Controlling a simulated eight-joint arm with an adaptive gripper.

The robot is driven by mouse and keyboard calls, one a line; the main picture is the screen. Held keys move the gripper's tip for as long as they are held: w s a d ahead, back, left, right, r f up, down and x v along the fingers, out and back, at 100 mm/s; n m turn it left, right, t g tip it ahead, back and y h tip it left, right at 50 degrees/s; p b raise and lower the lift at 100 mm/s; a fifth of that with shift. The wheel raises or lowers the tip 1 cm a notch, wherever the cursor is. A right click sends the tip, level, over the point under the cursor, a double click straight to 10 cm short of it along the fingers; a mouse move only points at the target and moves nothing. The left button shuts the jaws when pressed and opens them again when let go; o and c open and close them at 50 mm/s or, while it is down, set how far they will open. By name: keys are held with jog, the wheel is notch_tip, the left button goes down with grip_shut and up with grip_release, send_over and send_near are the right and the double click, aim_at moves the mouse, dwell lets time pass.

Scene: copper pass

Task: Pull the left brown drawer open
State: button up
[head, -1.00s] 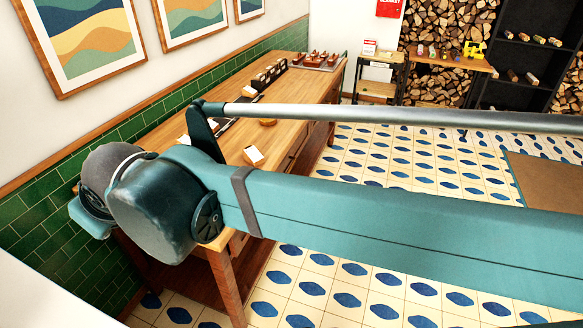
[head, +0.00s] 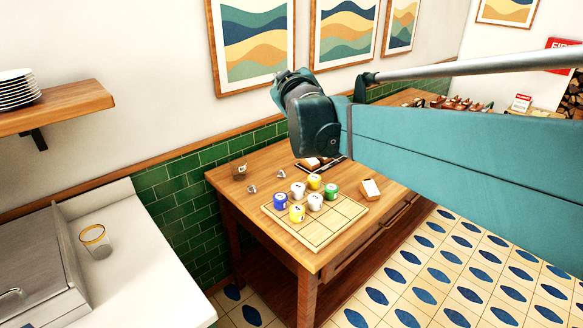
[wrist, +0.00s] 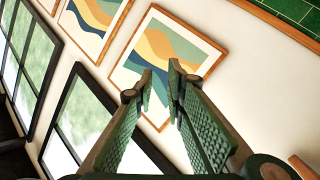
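A brown wooden table stands against the green tiled wall in the head view. A brown drawer front (head: 352,262) with a bar handle (head: 397,214) is set in its long side, under the top and right of the near corner leg. The drawer looks closed; my arm hides the table's farther front. My gripper (head: 279,84) is raised above and behind the table top, near the wall pictures, well away from the drawer. In the wrist view my gripper (wrist: 161,76) has its two green padded fingers apart with nothing between them, facing the wall and a framed picture.
A wooden board (head: 335,222) with several coloured cups stands on the table top. Tiled floor (head: 450,270) before the drawer is clear.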

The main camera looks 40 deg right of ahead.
jog(key=d+r+n+t, duration=0.2)
jog(key=d+r+n, duration=0.15)
jog(key=d, duration=0.75)
jog(key=d+r+n+t, duration=0.3)
jog(key=d+r, duration=0.1)
jog(key=d, duration=0.7)
jog(key=s+d+f+n+y, duration=0.3)
jog(key=s+d+f+n, duration=0.15)
jog(key=d, duration=0.35)
jog(key=s+d+f+n+y, duration=0.2)
jog(key=s+d+f+n, duration=0.1)
jog(key=s+d+f, duration=0.35)
jog(key=s+d+f+n+g+y, duration=0.2)
jog(key=s+d+f, duration=0.3)
jog(key=s+f, duration=0.7)
jog(key=s+d+f+n+g+y, duration=0.1)
jog(key=s+d+f+n+y, duration=0.3)
jog(key=s+f, duration=0.75)
notch_tip(320, 180, down, 32)
jog(key=s+m+h, duration=0.1)
jog(key=m, duration=0.1)
jog(key=shift+d+f, duration=0.2)
jog(key=shift+d, duration=0.05)
